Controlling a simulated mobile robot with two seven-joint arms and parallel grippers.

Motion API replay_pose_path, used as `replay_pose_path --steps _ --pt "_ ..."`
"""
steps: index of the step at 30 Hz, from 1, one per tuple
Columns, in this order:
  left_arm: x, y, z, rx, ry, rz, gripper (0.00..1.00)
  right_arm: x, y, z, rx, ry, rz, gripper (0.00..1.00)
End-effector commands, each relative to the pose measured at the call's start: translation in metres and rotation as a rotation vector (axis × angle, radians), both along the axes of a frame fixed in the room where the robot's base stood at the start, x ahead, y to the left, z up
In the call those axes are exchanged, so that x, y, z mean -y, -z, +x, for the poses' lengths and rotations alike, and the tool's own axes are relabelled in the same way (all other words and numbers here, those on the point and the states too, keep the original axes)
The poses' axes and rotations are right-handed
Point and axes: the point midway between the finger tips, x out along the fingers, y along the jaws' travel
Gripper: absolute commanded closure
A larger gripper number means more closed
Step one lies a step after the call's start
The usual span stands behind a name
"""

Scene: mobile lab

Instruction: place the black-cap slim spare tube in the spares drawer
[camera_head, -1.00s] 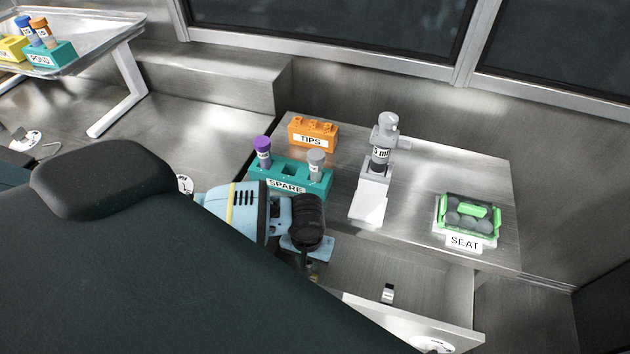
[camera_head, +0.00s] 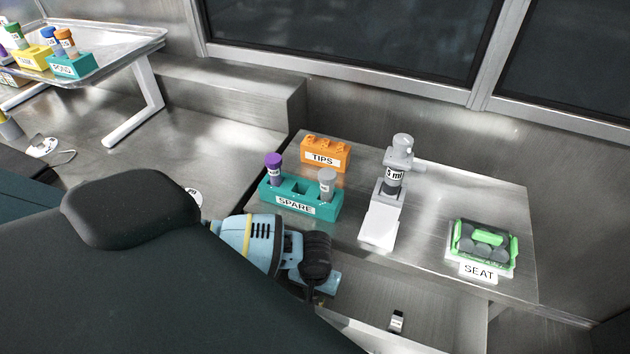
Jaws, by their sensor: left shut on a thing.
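My left gripper (camera_head: 322,290) is low beside the left side of the open drawer (camera_head: 440,308), in front of the teal rack marked SPARE (camera_head: 315,212). It is shut, with its jaws mostly hidden behind its own wrist. The black-cap slim tube cannot be made out; what the jaws hold is hidden. The rack holds a purple-cap tube (camera_head: 274,168) at its left end and a grey-cap tube (camera_head: 327,184) at its right end. The slot between them is empty. My right gripper is not in view.
A small pale and dark piece (camera_head: 397,321) shows inside the drawer. On the bench stand an orange TIPS block (camera_head: 326,153), a grey device with a 5 ml label (camera_head: 396,175) and a green-framed holder (camera_head: 483,243) marked SEAT. A tray table (camera_head: 120,35) is at the upper left.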

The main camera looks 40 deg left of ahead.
Motion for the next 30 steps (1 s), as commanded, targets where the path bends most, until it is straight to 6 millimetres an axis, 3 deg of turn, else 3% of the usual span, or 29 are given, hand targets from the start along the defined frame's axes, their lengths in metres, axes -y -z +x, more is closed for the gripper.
replay_pose_path --steps 15,16,20,30 --pt "0.000 0.012 -0.001 -0.002 0.000 0.000 0.96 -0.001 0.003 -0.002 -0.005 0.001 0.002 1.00" --pt "0.000 0.013 -0.002 -0.002 0.000 0.001 0.71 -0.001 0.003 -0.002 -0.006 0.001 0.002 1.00" --pt "0.000 0.014 -0.003 -0.005 0.000 0.002 0.54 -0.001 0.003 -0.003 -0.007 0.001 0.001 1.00" --pt "-0.001 0.014 -0.005 -0.008 0.001 0.005 0.53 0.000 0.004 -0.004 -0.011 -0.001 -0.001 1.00"
